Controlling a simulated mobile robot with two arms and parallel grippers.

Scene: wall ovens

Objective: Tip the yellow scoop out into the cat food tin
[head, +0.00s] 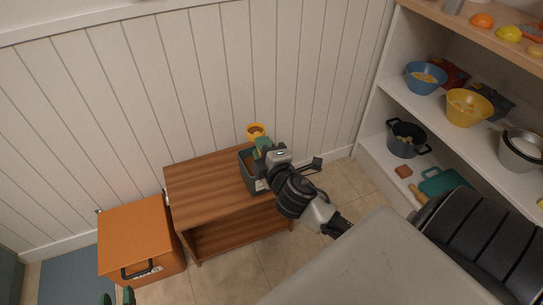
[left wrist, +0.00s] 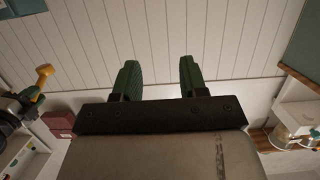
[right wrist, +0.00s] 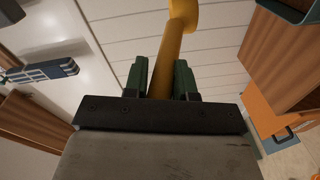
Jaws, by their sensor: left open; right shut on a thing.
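My right gripper (head: 263,147) is shut on the handle of the yellow scoop (head: 256,130). The scoop's bowl shows beyond the fingers against the white wall, with its opening towards the head camera; its contents are too small to tell. In the right wrist view the handle (right wrist: 172,62) runs between the fingers. A dark green-grey open container (head: 247,172), apparently the cat food tin, stands on the wooden table, partly hidden by my right gripper. The scoop's bowl appears past its far edge. My left gripper (left wrist: 158,80) is open and empty, low at the left in the head view (head: 119,296).
The wooden table (head: 200,185) has bare top to the left of the tin. An orange box (head: 137,235) stands on the floor beside it. Shelves at the right hold a blue bowl (head: 425,78), a yellow bowl (head: 468,107) and a dark pot (head: 406,139).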

